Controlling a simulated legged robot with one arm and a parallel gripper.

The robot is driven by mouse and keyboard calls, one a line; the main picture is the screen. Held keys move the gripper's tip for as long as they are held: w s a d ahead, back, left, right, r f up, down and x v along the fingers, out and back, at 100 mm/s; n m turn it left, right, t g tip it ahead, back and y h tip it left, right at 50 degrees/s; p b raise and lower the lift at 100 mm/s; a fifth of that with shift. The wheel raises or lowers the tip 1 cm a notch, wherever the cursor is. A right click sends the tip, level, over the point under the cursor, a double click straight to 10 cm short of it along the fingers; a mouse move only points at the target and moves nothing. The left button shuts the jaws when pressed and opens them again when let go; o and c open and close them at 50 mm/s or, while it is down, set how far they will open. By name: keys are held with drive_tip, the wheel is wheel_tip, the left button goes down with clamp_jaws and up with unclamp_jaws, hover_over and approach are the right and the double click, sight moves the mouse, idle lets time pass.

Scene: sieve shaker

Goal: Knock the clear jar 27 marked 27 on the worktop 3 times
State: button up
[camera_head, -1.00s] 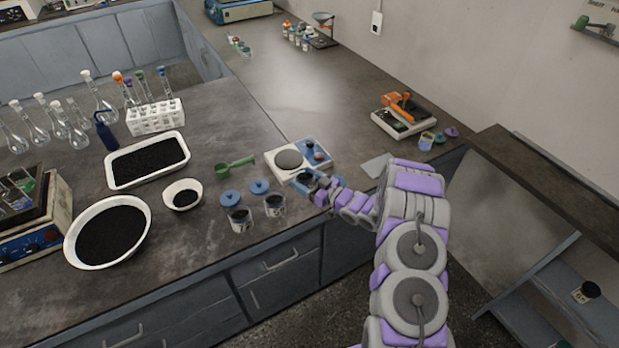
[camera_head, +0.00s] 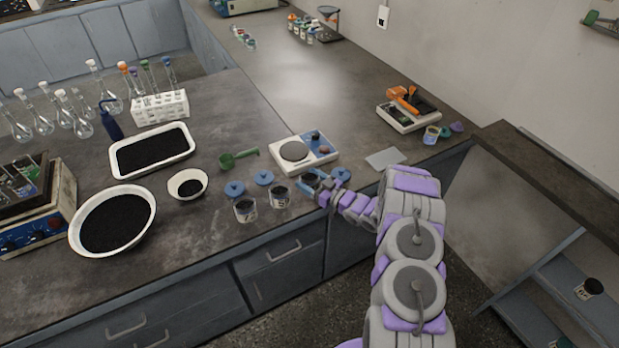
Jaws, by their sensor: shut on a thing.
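My gripper (camera_head: 319,183) is at the front edge of the worktop (camera_head: 240,120), just in front of the white and blue balance. It is shut on a small clear jar with dark contents (camera_head: 310,180), which is partly hidden by the fingers. I cannot read its mark, nor tell whether its base touches the worktop. Two similar clear jars with dark contents, a left one (camera_head: 245,209) and a right one (camera_head: 279,196), stand to its left. Blue lids (camera_head: 235,188) lie behind these jars, and another blue lid (camera_head: 341,174) lies right beside my gripper.
The balance (camera_head: 318,142) stands close behind the held jar. A green scoop (camera_head: 238,157), a small white bowl (camera_head: 200,190), a large white bowl (camera_head: 148,222) and a white tray (camera_head: 190,148) lie to the left. A grey flat sheet (camera_head: 385,158) lies to the right.

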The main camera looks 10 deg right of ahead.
sight(318, 178)
drive_tip(key=shift+s+d+f, duration=0.2)
drive_tip(key=shift+f, duration=0.3)
drive_tip(key=shift+c, duration=0.8)
drive_tip(key=shift+d+r+h, duration=0.1)
drive_tip(key=shift+d+h, duration=0.15)
drive_tip(key=shift+h, duration=0.05)
wheel_tip(318, 178, up, 4)
drive_tip(key=shift+w+p, duration=0.1)
drive_tip(key=shift+p, duration=0.85)
drive_tip(key=shift+a, duration=0.1)
